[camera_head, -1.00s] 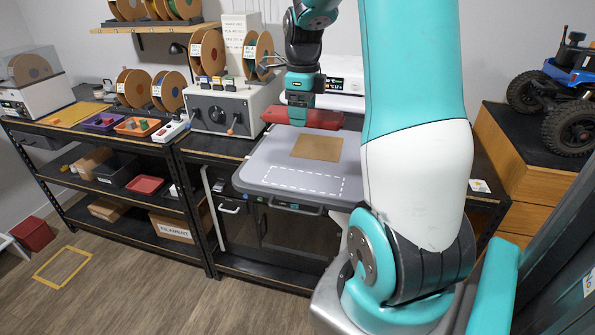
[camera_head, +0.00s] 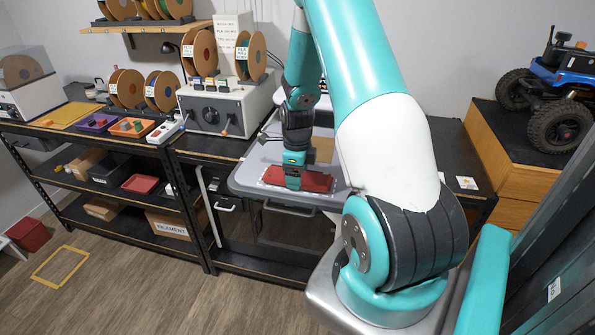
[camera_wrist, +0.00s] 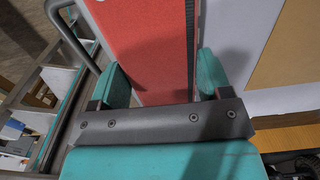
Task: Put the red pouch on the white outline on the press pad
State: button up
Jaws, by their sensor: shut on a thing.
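The red pouch (camera_head: 315,181) is low over the front part of the grey press pad (camera_head: 247,178), lying flat and long side across, where the white dashed outline is. A small piece of the outline (camera_head: 266,171) shows at its left end; the rest is hidden under the pouch and my gripper. My gripper (camera_head: 293,183) points down and is shut on the pouch. In the wrist view the red pouch (camera_wrist: 147,50) with its dark zip strip sits between the two teal fingers. I cannot tell whether the pouch touches the pad.
A tan sheet (camera_head: 323,149) lies on the pad behind the pouch, partly hidden by my arm. A grey control box (camera_head: 222,108) stands at the back left. A pad handle (camera_head: 288,208) runs along the front edge.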

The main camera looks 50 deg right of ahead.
jog(key=shift+f, duration=0.15)
jog(key=o, duration=0.9)
